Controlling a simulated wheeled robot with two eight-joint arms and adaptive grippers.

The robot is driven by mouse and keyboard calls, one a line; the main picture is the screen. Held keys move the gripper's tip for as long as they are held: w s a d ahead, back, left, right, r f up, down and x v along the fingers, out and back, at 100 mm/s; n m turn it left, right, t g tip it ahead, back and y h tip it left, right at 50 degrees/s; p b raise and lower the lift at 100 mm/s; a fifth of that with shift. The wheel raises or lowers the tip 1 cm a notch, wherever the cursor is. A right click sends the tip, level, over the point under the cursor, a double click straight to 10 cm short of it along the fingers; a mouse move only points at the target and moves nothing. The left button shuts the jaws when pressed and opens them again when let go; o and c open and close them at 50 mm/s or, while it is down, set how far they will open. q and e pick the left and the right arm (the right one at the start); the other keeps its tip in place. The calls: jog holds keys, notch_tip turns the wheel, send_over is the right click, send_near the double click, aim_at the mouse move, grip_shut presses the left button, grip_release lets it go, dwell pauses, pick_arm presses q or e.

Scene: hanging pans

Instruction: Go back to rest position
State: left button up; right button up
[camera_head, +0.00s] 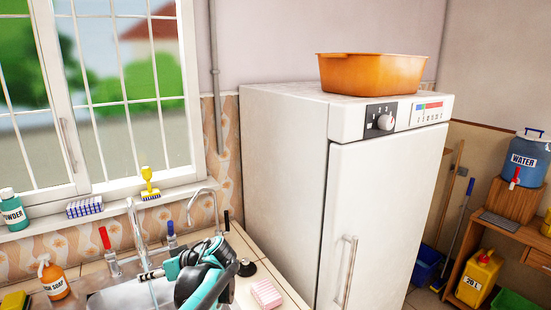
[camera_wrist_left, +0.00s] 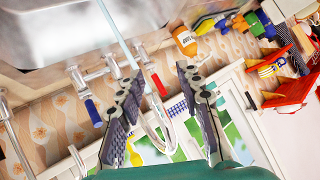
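My left gripper (camera_head: 152,275) is over the sink in the head view, its black and teal wrist (camera_head: 205,272) low in the middle. In the left wrist view the two dark fingers of this gripper (camera_wrist_left: 158,80) stand apart with nothing held between them. The curved metal tap shows in the gap, beyond the fingers; I cannot tell how close it is. My right gripper is in neither view.
The steel sink (camera_wrist_left: 60,35) has taps with red and blue handles. An orange soap bottle (camera_head: 53,278) and a pink-striped box (camera_head: 266,294) stand on the counter. A white fridge (camera_head: 385,200) with an orange tub (camera_head: 370,75) on top stands to the right.

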pick_arm(q)
jog(key=s+d+f+m+t+h, duration=0.1)
jog(key=s+d+f+m+h, duration=0.2)
jog(key=s+d, duration=0.2)
jog(key=s+d+f+m+t+h, duration=0.1)
jog(key=s+d+f+m+h, duration=0.2)
jog(key=s, duration=0.7)
jog(key=s+d+f+m+t+h, duration=0.1)
jog(key=s+d+f+m+h, duration=0.2)
jog(key=s+d, duration=0.4)
jog(key=shift+s+f+m+t+h, duration=0.15)
jog(key=shift+s+m+t+h, duration=0.3)
jog(key=shift+s+h, duration=0.5)
